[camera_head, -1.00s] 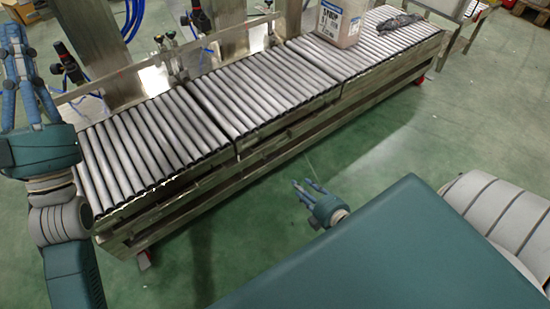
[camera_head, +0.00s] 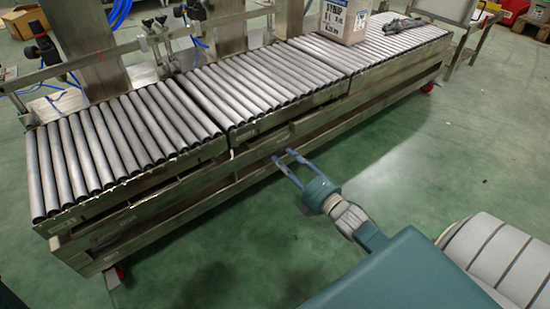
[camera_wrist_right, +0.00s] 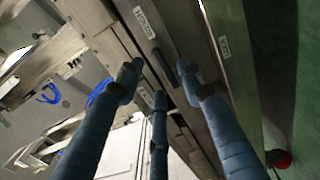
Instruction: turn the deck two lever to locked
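The roller conveyor (camera_head: 140,135) has several roller decks in a row. My right gripper (camera_head: 283,157) is at the conveyor's front side, below the middle deck, with its fingers pointing at the frame. Beyond the fingertips are metal rails with a white label (camera_wrist_right: 145,22) and another label (camera_wrist_right: 222,47). A narrow dark piece (camera_wrist_right: 160,62) sits between the fingertips; I cannot tell whether it is the deck two lever. My left gripper is out of view.
A cardboard box (camera_head: 343,22) and a dark object (camera_head: 404,24) rest on the far right deck. Clamps and side rails (camera_head: 45,65) stand along the conveyor's back. The green floor (camera_head: 440,165) in front is clear. Red casters (camera_head: 427,87) stick out below the frame.

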